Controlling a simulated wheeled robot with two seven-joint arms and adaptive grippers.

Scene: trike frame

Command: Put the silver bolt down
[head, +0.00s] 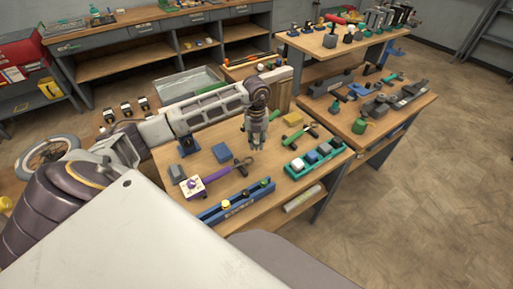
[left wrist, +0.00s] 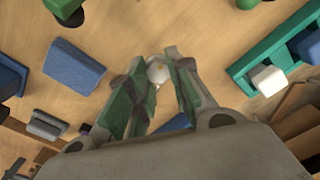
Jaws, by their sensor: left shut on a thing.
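My left gripper (head: 257,147) points down over the middle of the near wooden table (head: 262,182). In the left wrist view my left gripper (left wrist: 160,75) is shut on the silver bolt (left wrist: 158,73). Only the bolt's pale rounded head and a short piece below it show between the fingertips. The rest is hidden by the fingers. In the head view the bolt is too small to make out. I cannot tell how high it is above the tabletop. My right gripper is in neither view.
A teal tray (head: 296,165) with several blocks stands right of the gripper. A blue rack (head: 232,210) lies along the front edge. A blue block (head: 222,153) and a purple-handled tool (head: 217,174) lie to the left. Bare wood shows between them.

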